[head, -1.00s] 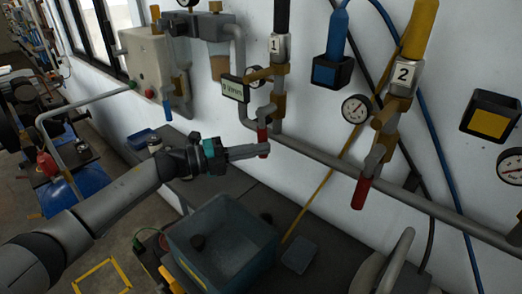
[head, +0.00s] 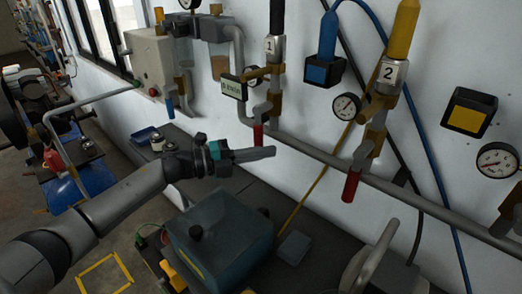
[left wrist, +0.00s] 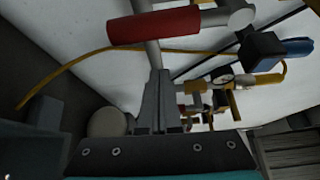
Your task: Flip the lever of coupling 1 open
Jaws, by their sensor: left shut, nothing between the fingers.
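In the left wrist view a red grip (left wrist: 155,27) lies across the picture beyond the closed fingertips (left wrist: 158,75). A small gap shows between them there, though contact is hard to judge. My right gripper is out of view.
Coupling 2 (head: 391,75) with its own red lever (head: 351,184) is to the right. A grey pipe (head: 335,160) runs along the wall under both. A gauge (head: 346,107) sits between them.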

